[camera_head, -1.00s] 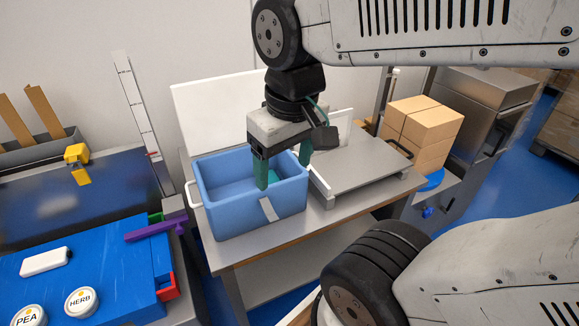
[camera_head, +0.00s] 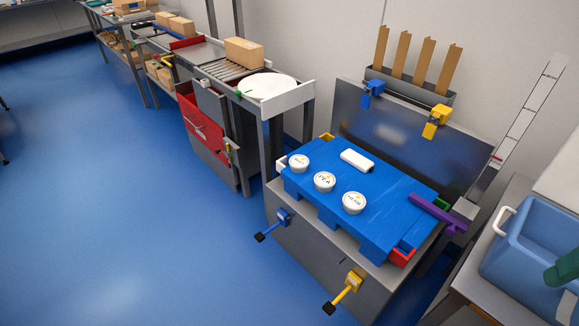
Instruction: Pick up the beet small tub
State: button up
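Three small white round tubs stand in a slanting row on a blue slab-like surface (camera_head: 385,196). The far-left tub (camera_head: 299,163) has lettering too small to read surely, so I cannot confirm it is the beet one. The middle tub (camera_head: 324,181) appears to read PEA, and the near-right tub (camera_head: 354,203) appears to read HERB.
A white block (camera_head: 357,160) lies behind the tubs. A purple bar (camera_head: 436,213) crosses the surface's right end. Blue (camera_head: 284,217) and yellow (camera_head: 352,282) levers project in front. A roller conveyor with a carton (camera_head: 243,53) stands behind left. Blue floor at left is clear.

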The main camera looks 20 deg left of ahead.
aim_at(299, 164)
jog(key=u, duration=0.55)
jog(key=i, duration=0.45)
jog(key=u, duration=1.4)
jog(key=i, duration=1)
jog(key=z, duration=0.05)
